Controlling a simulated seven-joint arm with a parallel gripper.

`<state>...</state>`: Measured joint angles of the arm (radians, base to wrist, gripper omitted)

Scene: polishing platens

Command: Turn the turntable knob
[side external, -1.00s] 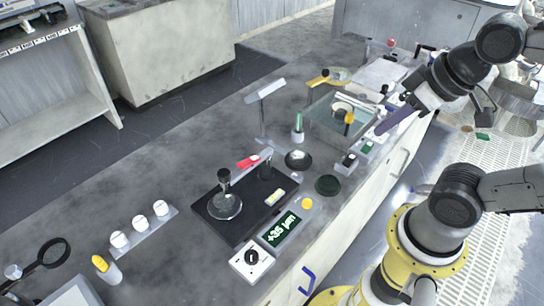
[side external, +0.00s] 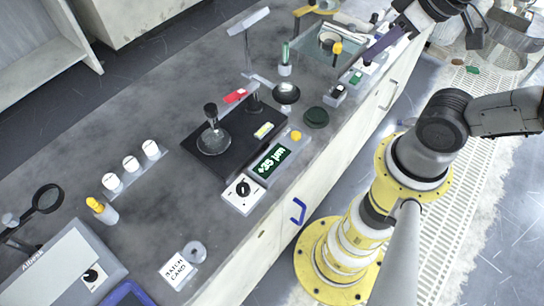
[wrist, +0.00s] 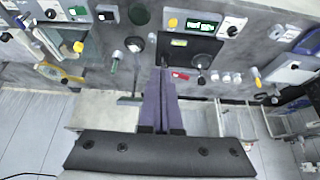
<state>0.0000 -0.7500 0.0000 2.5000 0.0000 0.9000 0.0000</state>
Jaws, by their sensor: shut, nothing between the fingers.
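A white box with a black rotary knob (side external: 243,189) sits near the bench's front edge, beside a grey display box (side external: 271,160) with green digits. The knob also shows at the top of the wrist view (wrist: 232,30). Behind it lies a black base plate (side external: 225,150) carrying a round clear disc with a black-topped post (side external: 212,138). Another dark knob (side external: 91,275) is on the grey machine labelled Allied; which knob is the turntable's is not marked legibly. My gripper (side external: 366,58), with purple fingers (wrist: 160,72), is shut and empty, apart from both knobs, at the bench's right end.
White-capped jars (side external: 131,163) and a yellow-capped bottle (side external: 101,209) stand left of the plate. A dark round pad (side external: 316,117), a small dish (side external: 286,92) and a green-topped bottle (side external: 285,61) lie between my gripper and the display. A blue handle (side external: 298,210) is on the bench front.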

